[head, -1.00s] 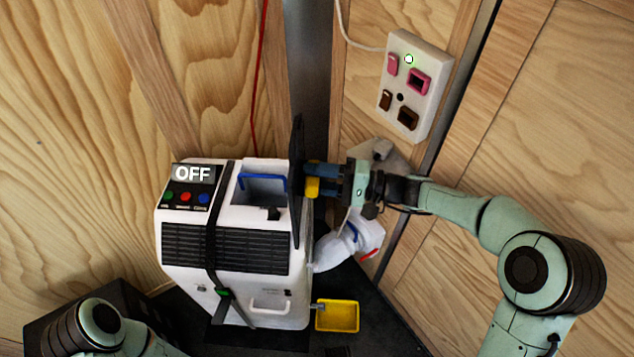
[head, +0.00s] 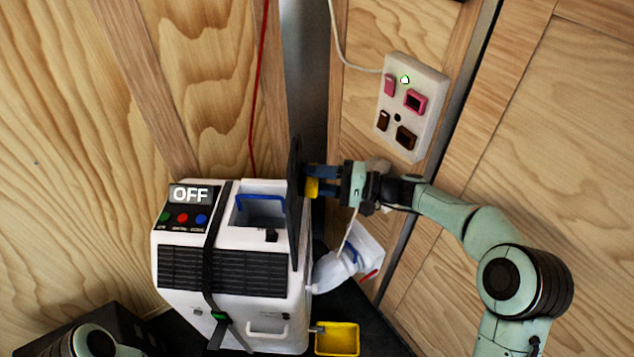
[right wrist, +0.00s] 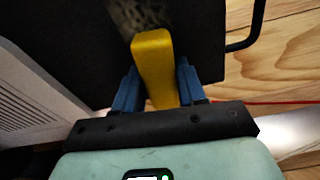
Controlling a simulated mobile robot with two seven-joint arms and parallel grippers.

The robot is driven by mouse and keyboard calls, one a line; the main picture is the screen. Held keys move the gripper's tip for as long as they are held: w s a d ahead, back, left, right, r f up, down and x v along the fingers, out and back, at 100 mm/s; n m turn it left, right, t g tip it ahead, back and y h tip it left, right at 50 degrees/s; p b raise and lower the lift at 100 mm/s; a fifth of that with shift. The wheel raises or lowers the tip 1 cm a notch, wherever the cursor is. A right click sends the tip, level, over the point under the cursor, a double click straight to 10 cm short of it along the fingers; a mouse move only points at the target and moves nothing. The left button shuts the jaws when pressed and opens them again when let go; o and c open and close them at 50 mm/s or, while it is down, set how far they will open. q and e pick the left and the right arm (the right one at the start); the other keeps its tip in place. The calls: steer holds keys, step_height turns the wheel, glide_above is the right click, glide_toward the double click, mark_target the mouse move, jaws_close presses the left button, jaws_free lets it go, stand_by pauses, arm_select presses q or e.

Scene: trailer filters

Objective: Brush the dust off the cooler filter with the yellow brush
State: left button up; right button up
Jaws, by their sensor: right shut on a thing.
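The yellow brush (right wrist: 155,65) is held between the blue fingers of my right gripper (right wrist: 157,88) in the right wrist view. In the head view the right gripper (head: 318,180) is shut on the brush (head: 311,187) at the right side of the cooler. The dark cooler filter (head: 295,205) stands upright along the cooler's right side. In the right wrist view the filter (right wrist: 75,60) shows a greyish dusty patch just beyond the brush. The brush's far end meets or nearly meets the filter; its bristles are hidden. My left gripper is out of view.
The white cooler (head: 230,300) has an OFF display and a strap over it. A yellow tray (head: 337,340) sits below right. A white bag (head: 350,262) hangs under my right gripper. A switch panel (head: 412,105) is on the right wall.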

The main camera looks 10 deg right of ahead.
mark_target(296, 204)
steer(key=shift+s+a+b, duration=0.2)
steer(key=shift+s+a, duration=0.15)
steer(key=shift+s, duration=0.85)
steer(key=shift+s+a+b, duration=0.2)
steer(key=shift+s+a, duration=0.2)
steer(key=shift+s, duration=0.75)
steer(key=shift+s+a+b, duration=0.2)
steer(key=shift+s+a, duration=0.15)
steer(key=shift+s, duration=0.85)
steer(key=v, duration=0.6)
steer(key=shift+w+d+p, duration=0.2)
steer(key=shift+w+p, duration=0.15)
steer(key=shift+v, duration=1.45)
steer(key=shift+w+d, duration=0.1)
steer(key=shift+w, duration=0.1)
